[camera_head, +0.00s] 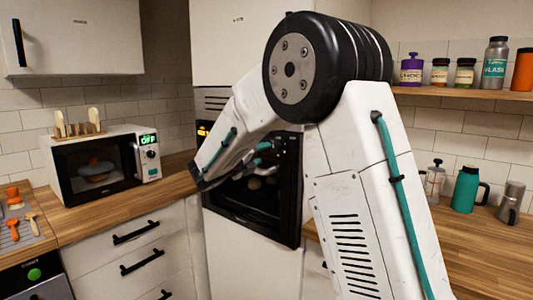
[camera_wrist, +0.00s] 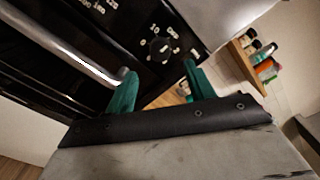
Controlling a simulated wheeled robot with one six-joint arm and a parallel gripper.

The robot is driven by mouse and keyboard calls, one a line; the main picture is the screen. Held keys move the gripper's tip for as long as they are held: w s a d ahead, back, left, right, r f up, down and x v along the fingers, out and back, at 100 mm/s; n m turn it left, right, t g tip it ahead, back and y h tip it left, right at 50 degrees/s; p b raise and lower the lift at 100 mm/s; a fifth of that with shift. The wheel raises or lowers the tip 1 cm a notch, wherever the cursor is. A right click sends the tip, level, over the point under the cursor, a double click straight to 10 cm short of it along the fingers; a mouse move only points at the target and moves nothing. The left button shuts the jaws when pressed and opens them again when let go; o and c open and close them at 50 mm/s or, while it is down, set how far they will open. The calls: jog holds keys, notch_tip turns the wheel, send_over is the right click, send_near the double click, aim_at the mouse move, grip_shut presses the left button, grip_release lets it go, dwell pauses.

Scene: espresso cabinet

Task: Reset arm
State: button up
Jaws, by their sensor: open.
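My white arm is raised and bent in the middle of the head view. My gripper (camera_head: 259,155) is in front of the black built-in oven (camera_head: 270,205), and most of it is hidden behind my own arm links. In the wrist view, the two teal fingers of my gripper (camera_wrist: 156,86) are spread apart with nothing between them. The oven's silver handle bar (camera_wrist: 65,47) runs diagonally at the left, its end close to the left fingertip. I cannot tell whether they touch. A round dial with white markings (camera_wrist: 158,46) lies beyond the fingertips.
A white microwave (camera_head: 100,160) reading OFF stands on the left wooden counter. A teal jug (camera_head: 466,188) and a metal pot (camera_head: 510,202) stand on the right counter. A shelf with jars and a flask (camera_head: 495,62) is above. White drawers (camera_head: 140,258) are below left.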

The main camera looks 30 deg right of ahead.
jog(key=shift+s+a, duration=0.2)
jog(key=shift+a, duration=0.35)
jog(key=s+a+f+m+g+y, duration=0.1)
jog(key=s+f+m+g+y, duration=0.25)
jog(key=s+m, duration=0.55)
jog(key=s+f+m+g+y, duration=0.3)
jog(key=s+f+m+g, duration=0.15)
jog(key=s+m, duration=0.55)
jog(key=s+a+m+t+y, duration=0.1)
jog(key=s+a+m+y, duration=0.4)
jog(key=s, duration=0.6)
jog(key=s+a+m+t+y, duration=0.2)
jog(key=s+a+m+y, duration=0.3)
jog(key=s+a+m, duration=0.3)
jog(key=s+m, duration=0.1)
jog(key=s, duration=0.3)
jog(key=shift+s+a+f, duration=0.15)
jog(key=shift+a+f, duration=0.15)
jog(key=shift+y, duration=0.25)
